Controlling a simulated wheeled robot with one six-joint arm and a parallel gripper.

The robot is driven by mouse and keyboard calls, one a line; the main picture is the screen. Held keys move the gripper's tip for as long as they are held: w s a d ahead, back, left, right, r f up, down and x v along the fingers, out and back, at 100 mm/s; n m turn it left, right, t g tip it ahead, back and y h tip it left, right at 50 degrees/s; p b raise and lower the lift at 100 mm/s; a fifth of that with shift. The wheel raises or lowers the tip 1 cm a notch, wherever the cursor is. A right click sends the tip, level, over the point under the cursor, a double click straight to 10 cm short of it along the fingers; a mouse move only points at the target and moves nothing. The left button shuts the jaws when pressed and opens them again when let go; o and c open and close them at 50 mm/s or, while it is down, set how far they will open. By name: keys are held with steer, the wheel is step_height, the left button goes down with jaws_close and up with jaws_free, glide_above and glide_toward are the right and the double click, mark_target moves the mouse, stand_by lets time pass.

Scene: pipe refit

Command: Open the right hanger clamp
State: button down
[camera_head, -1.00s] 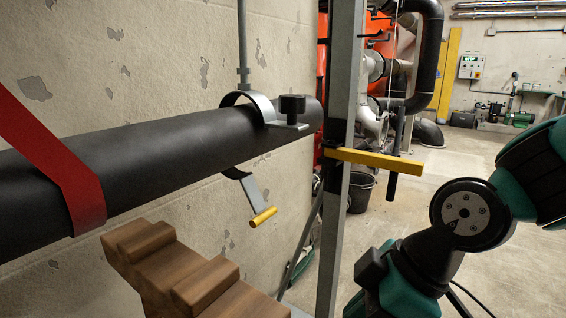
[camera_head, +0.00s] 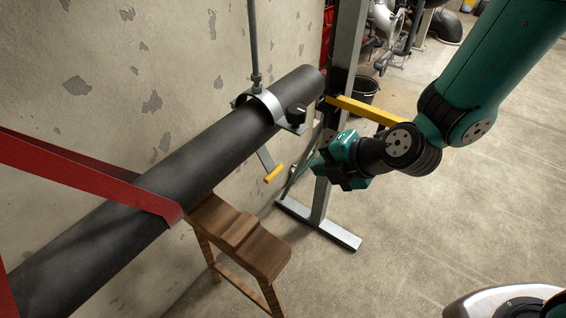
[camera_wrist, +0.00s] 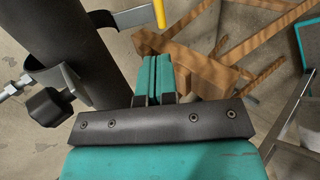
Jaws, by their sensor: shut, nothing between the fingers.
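The right hanger clamp (camera_head: 265,101) is a grey metal band around the black pipe (camera_head: 140,200), near its far end, under a hanging rod. A black knob (camera_head: 297,112) sits on its side. A lever with a yellow grip (camera_head: 273,174) hangs below the pipe. In the wrist view the knob (camera_wrist: 47,106) is at left and the yellow grip (camera_wrist: 159,13) at the top. My gripper (camera_head: 318,170) is right of and below the clamp, apart from it. Its teal fingers (camera_wrist: 154,78) are together and empty. I cannot tell whether the clamp is latched.
A wooden stand (camera_head: 240,238) is below the pipe. A red strap or bracket (camera_head: 90,172) crosses the pipe at left. A grey steel post (camera_head: 337,100) with a yellow bar (camera_head: 365,110) stands behind my gripper. The floor at right is mostly clear.

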mark_target(276, 174)
steer(key=p+x, duration=0.3)
steer(key=x, duration=0.9)
steer(key=shift+w+a+f, duration=0.1)
steer(key=shift+a+f, duration=0.05)
steer(key=shift+f, duration=0.15)
steer(key=shift+f, duration=0.1)
